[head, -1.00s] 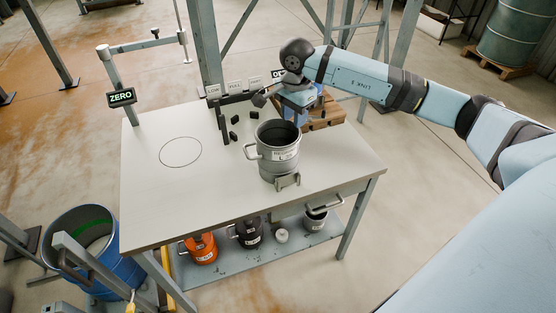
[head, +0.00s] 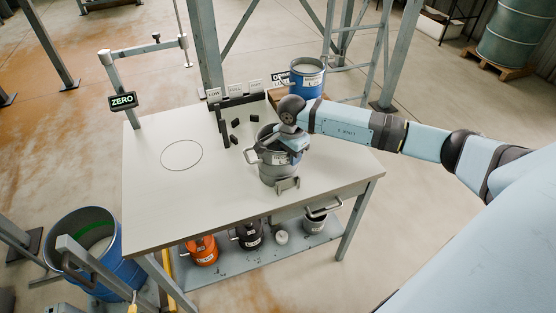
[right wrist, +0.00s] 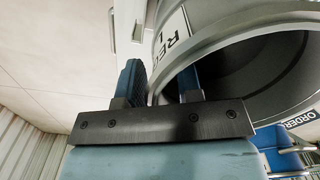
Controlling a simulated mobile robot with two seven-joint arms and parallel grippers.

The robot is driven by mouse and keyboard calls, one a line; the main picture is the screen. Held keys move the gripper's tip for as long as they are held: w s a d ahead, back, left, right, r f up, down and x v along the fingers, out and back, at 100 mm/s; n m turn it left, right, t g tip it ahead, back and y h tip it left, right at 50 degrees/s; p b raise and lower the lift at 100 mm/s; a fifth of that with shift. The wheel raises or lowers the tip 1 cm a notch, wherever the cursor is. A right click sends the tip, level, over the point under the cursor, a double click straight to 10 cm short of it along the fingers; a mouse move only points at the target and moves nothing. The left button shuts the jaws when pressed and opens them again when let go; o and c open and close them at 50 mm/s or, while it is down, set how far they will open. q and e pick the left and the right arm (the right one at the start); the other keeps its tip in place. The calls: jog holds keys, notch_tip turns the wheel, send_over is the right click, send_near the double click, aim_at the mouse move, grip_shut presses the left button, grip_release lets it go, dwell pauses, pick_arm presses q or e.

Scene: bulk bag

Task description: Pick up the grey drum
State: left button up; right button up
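The grey drum (head: 282,172) stands upright and open-topped on the white table, with a label and a side handle. My right gripper (head: 272,140) is at its rim and hides part of its mouth. In the right wrist view, the drum (right wrist: 225,45) fills the upper right. The fingers of my right gripper (right wrist: 162,75) are apart there, one outside the drum wall and one over its mouth. A gap shows between the outer finger and the wall. My left gripper is not in view.
A blue drum (head: 306,78) stands behind my right arm. A dark rack (head: 222,125) with small black pieces is left of the grey drum. An orange pot (head: 203,250) and others sit on the lower shelf. The table's left part, with a drawn circle (head: 181,155), is clear.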

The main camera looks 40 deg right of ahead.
grip_shut()
jog(key=shift+r, duration=0.1)
dwell(1.3)
